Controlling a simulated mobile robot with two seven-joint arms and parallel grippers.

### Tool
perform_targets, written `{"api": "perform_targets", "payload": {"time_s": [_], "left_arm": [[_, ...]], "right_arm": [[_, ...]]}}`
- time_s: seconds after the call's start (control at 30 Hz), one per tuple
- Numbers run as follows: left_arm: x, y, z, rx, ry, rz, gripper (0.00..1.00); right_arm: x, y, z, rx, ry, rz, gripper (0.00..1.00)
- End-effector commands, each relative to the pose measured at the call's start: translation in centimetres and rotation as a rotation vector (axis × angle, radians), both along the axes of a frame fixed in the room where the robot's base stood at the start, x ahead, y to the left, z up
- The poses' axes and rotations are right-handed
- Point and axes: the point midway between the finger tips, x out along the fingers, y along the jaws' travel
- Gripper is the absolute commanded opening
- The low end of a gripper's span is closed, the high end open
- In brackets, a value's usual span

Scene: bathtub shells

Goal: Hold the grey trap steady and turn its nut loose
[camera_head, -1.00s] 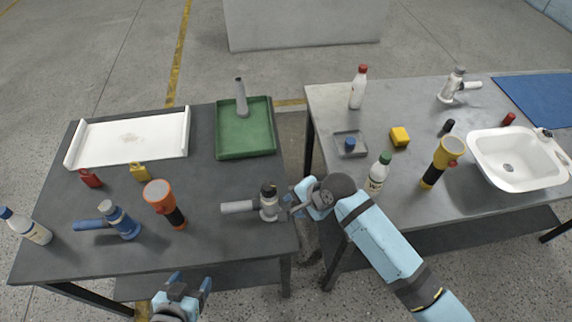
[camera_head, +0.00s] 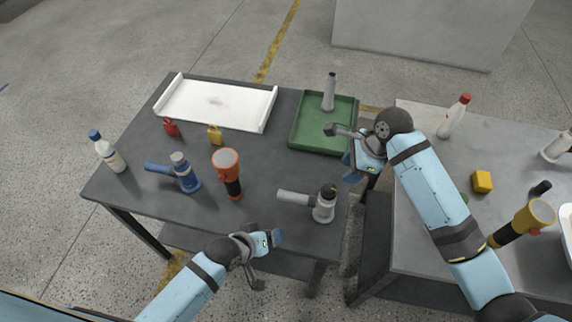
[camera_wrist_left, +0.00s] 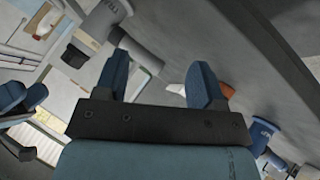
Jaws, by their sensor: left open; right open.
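The grey trap (camera_head: 323,208) stands near the front right corner of the left table, its pipe (camera_head: 294,197) pointing left. A dark nut (camera_head: 328,189) sits on its top. In the left wrist view the trap (camera_wrist_left: 107,18) shows beyond my fingers, at upper left. My left gripper (camera_head: 268,258) is open and empty at the table's front edge, in front of the trap and apart from it; its fingers also frame the left wrist view (camera_wrist_left: 158,78). My right gripper (camera_head: 342,150) is open and empty, behind the trap near the green tray, apart from the trap.
A blue trap (camera_head: 187,178), an orange flashlight (camera_head: 229,175), a bottle (camera_head: 109,152) and two small padlock-like items share the table. A white tray (camera_head: 270,112) and a green tray (camera_head: 299,141) holding a grey upright part lie behind. A second table (camera_head: 420,235) stands at right across a gap.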

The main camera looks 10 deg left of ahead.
Motion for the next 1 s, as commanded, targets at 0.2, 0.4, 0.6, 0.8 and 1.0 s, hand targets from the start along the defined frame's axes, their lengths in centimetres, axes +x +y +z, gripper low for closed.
{"api": "perform_targets", "payload": {"time_s": [0.2, 0.4, 0.6, 0.8, 1.0], "left_arm": [[4.7, -4.3, 0.0, -0.179, 0.337, 0.142, 0.63], [8.0, -6.2, 0.7, -0.218, 0.644, 0.338, 0.63], [11.4, -5.9, 2.4, -0.158, 0.884, 0.623, 0.63], [14.7, -3.8, 5.1, -0.052, 1.012, 0.965, 0.63], [16.7, -1.9, 7.5, 0.021, 1.038, 1.217, 0.63]], "right_arm": [[0.0, 0.0, 0.0, 0.0, 0.0, 0.001, 0.43], [0.0, 0.0, 0.0, 0.0, -0.001, 0.001, 0.43], [0.0, 0.0, 0.0, 0.0, -0.001, 0.001, 0.43], [0.0, 0.0, 0.0, 0.0, -0.001, 0.001, 0.43], [0.0, 0.0, 0.0, 0.0, -0.001, 0.001, 0.43]]}}
